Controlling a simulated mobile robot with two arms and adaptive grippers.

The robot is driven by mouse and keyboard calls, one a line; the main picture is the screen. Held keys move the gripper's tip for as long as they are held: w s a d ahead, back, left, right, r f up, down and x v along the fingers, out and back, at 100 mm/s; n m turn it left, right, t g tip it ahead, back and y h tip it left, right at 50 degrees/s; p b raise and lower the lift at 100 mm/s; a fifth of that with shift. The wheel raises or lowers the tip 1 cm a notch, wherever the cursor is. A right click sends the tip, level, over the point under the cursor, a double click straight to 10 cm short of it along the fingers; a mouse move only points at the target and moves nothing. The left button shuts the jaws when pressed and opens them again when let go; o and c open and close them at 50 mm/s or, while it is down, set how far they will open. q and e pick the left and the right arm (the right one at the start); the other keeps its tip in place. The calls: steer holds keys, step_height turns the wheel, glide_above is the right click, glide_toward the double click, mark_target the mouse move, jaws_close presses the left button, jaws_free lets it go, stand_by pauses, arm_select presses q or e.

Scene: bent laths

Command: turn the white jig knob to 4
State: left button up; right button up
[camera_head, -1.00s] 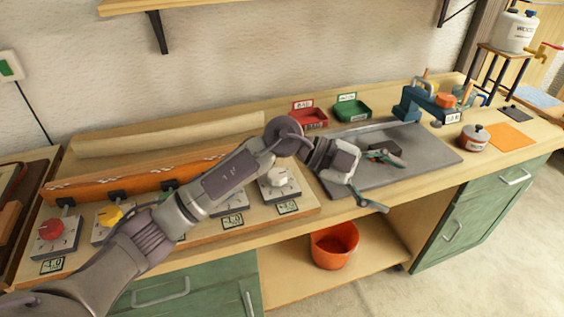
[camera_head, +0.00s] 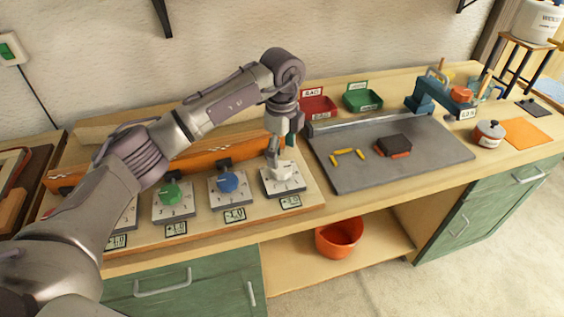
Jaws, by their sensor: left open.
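The white jig knob (camera_head: 283,173) sits on its square dial plate (camera_head: 291,188) at the right end of the row of knobs. My left gripper (camera_head: 275,164) points down at the white knob, with its fingers open at the knob's upper left side. The fingers cover part of the knob, and I cannot tell whether they touch it. The dial's numbers and the knob's pointer are too small to read. My right gripper is not in view.
A blue knob (camera_head: 228,182) and a green knob (camera_head: 171,193) stand to the left. An orange bent lath (camera_head: 190,158) runs behind the knobs. A grey mat (camera_head: 440,150) with yellow pieces and a dark block lies to the right. Red (camera_head: 318,106) and green (camera_head: 362,99) trays stand behind.

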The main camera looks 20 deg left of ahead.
mark_target(282, 167)
arm_select(q)
steer(key=shift+f+p, duration=0.35)
steer(key=shift+f, duration=2.3)
steer(key=c, duration=1.2)
steer(key=shift+o, duration=0.2)
